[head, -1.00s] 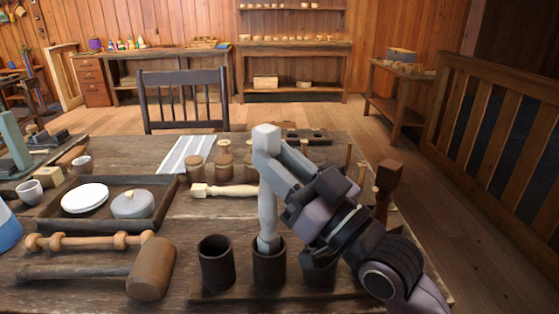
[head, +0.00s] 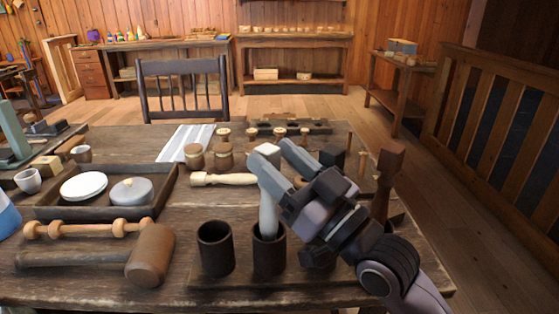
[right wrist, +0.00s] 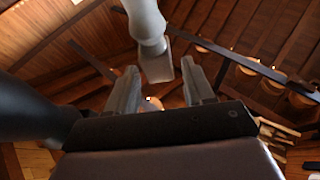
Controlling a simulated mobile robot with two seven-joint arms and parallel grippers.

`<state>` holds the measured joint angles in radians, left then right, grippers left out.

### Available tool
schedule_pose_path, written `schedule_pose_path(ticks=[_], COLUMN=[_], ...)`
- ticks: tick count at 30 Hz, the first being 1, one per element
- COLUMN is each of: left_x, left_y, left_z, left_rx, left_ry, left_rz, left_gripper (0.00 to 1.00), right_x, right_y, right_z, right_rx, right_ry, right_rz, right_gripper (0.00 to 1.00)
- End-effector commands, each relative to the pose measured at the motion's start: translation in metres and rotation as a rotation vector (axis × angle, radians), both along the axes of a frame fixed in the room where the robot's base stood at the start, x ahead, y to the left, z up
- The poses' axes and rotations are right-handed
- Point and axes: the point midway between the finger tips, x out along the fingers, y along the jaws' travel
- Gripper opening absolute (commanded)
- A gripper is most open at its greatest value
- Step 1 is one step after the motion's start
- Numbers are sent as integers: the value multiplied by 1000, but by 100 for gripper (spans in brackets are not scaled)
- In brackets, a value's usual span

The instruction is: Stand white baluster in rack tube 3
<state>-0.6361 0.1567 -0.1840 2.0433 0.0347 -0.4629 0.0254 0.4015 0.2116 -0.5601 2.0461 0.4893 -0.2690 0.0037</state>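The white baluster (head: 268,218) stands nearly upright, its lower end inside a dark tube (head: 269,256) of the rack (head: 232,298). Another tube (head: 215,250) to its left is empty. A further tube to the right is partly hidden by my right gripper (head: 271,149), so I cannot tell the numbering. That gripper is open, its fingers around the baluster's square top. In the right wrist view the fingers are spread, with the baluster (right wrist: 148,22) between and beyond them, apart from both. My left gripper is not in view.
A dark brown baluster (head: 388,165) stands at the right. A cream turned piece (head: 225,180) lies behind the rack.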

Motion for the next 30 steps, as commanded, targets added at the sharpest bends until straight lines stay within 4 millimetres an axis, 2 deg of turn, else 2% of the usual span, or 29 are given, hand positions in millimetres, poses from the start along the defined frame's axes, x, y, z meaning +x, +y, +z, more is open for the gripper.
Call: schedule_pose_path(ticks=[11, 24, 30], left_x=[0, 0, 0], left_y=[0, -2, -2], left_z=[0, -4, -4], left_rx=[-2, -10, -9], left_ry=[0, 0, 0], left_rz=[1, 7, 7], left_gripper=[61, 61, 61], right_x=[-2, -40, -47], right_y=[-3, -41, -47], right_z=[-2, -25, -27], right_rx=[-2, -2, -1], right_ry=[1, 1, 0], right_rz=[-1, -1, 0], right_gripper=[61, 61, 61])
